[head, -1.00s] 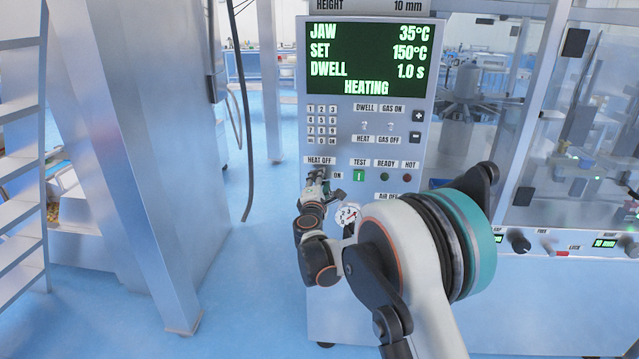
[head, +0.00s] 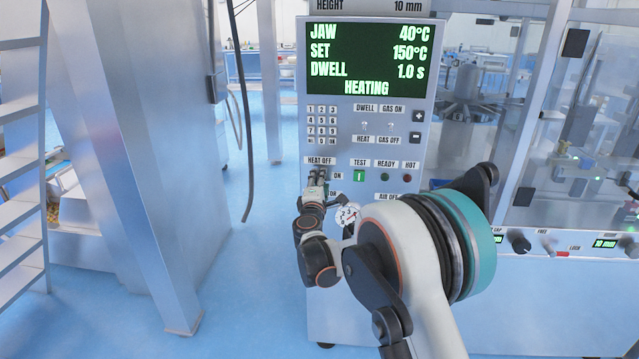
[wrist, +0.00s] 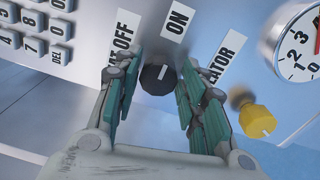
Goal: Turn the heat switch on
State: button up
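The heat switch is a black round knob (wrist: 158,79) with a white pointer line. In the wrist view it lies between my gripper's two teal-padded fingers (wrist: 158,92), below the ON label (wrist: 178,20) and beside the partly covered HEAT OFF label. The fingers are apart, with gaps showing on both sides of the knob. In the head view my gripper (head: 316,178) is at the panel just under the HEAT OFF label (head: 319,160) and hides the knob. The display (head: 367,60) reads jaw 40°C, set 150°C and HEATING.
A yellow knob (wrist: 257,120) and a round gauge (wrist: 302,45) are close to the right of the fingers. A keypad (head: 322,122) is above the gripper. The TEST button (head: 359,176) glows green to the right. A steel column (head: 150,150) stands to the left.

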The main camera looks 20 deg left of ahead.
jog(key=shift+o, duration=0.4)
jog(key=v, duration=1.2)
jog(key=shift+d, duration=0.1)
